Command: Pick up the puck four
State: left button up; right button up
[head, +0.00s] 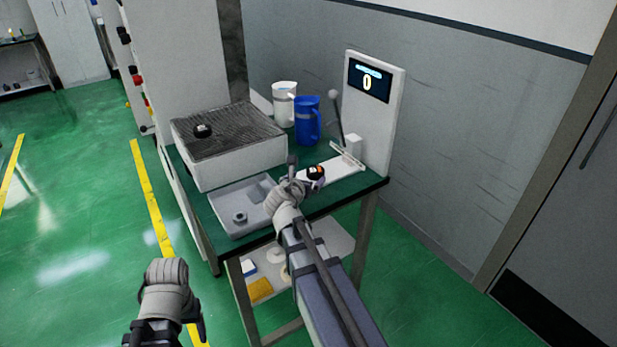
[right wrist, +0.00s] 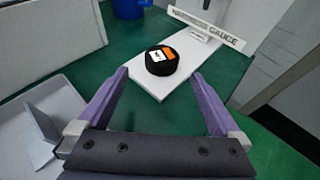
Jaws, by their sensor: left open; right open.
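A black puck with an orange and white label (right wrist: 161,60) lies on a white gauge plate (right wrist: 183,85); its marking is too small to read. In the head view this puck (head: 316,172) is beside my right gripper (head: 298,170). In the right wrist view my right gripper (right wrist: 159,80) is open and empty, its purple fingers either side of and short of the puck. Another black puck (head: 203,131) lies on the grated top of a white box. My left gripper (head: 166,290) is low at the left, over the floor, away from the table.
A gauge bar (right wrist: 206,30) crosses the plate's far end. A grey tray (head: 218,203) holds a small grey part. The white box (head: 250,162), a white jug (head: 284,103), a blue jug (head: 307,122) and a display panel reading 0 (head: 370,80) stand on the green table.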

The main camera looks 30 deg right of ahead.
aim_at(314, 172)
jog(key=shift+b+x, duration=0.35)
jog(key=shift+x, duration=0.7)
jog(key=shift+b+x, duration=0.9)
jog(key=shift+x, duration=1.85)
jog(key=shift+s+d+r, duration=0.1)
jog(key=shift+s+r, duration=0.05)
jog(key=shift+s, duration=0.05)
jog(key=c, duration=1.4)
